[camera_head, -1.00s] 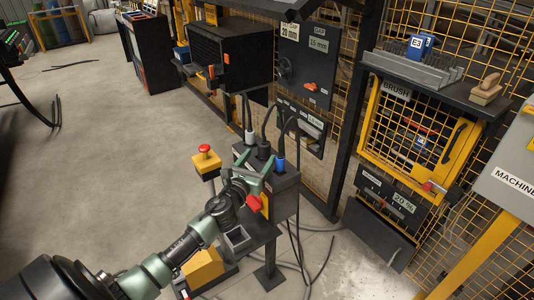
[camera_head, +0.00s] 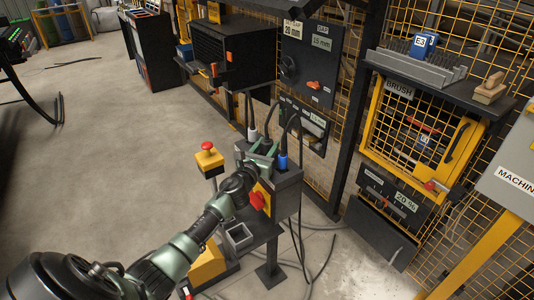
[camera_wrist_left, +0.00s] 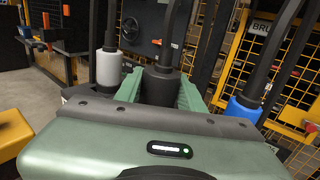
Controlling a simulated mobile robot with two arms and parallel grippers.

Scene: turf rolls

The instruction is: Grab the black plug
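The black plug (camera_head: 266,143) stands upright in the top of a dark socket box (camera_head: 288,181), between a white plug (camera_head: 252,135) and a blue plug (camera_head: 283,160). My left gripper (camera_head: 261,154) is at the black plug. In the left wrist view, its two green fingers (camera_wrist_left: 161,92) lie on either side of the black plug (camera_wrist_left: 160,82). They look very close to it, and I cannot tell whether they press on it. The gripper body hides the plug's lower end. The white plug (camera_wrist_left: 109,67) is to the left and the blue plug (camera_wrist_left: 243,109) to the right. My right gripper is not in view.
Cables rise from the plugs close to the gripper. A red knob (camera_head: 257,200) is on the box's front. A yellow emergency-stop post (camera_head: 209,160) stands to the left. A brush cabinet (camera_head: 415,135) and mesh fence are to the right. Open floor is at left.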

